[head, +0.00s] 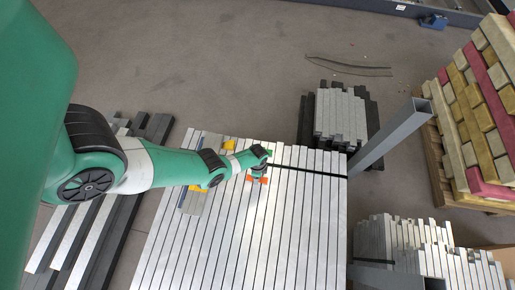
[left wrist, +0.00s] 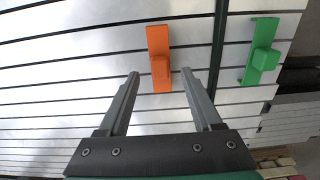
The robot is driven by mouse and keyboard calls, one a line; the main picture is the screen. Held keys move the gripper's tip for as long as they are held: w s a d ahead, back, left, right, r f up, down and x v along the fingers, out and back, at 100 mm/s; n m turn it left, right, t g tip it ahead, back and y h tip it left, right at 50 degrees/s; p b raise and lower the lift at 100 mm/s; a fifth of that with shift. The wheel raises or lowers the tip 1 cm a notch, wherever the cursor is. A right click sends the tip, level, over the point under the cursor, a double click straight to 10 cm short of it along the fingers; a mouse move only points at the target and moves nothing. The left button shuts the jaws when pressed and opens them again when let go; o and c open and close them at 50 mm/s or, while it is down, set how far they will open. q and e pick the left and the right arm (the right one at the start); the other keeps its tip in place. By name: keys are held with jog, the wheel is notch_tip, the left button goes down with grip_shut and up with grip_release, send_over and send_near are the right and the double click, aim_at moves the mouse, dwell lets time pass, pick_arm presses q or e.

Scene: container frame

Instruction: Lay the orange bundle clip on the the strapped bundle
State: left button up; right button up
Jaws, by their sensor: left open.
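The orange bundle clip (left wrist: 158,45) lies on the silver slats of the strapped bundle (left wrist: 80,60), on the left side of the dark strap (left wrist: 218,60) in the left wrist view. It also shows in the head view (head: 257,180), partly hidden by my left arm. My left gripper (left wrist: 160,74) is open, its two fingers spread either side of the clip's near end; I cannot tell whether they touch it. In the head view my left gripper (head: 262,168) is over the bundle's slats (head: 240,240). My right gripper is not in view.
A green clip (left wrist: 262,52) lies across the strap from the orange one. A grey tray (head: 192,203) with yellow parts lies left on the bundle. A grey post (head: 390,135) rises at the right, near other stacks (head: 340,113). Dark and light bars (head: 65,245) lie left.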

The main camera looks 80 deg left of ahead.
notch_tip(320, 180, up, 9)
jog(key=p, duration=0.7)
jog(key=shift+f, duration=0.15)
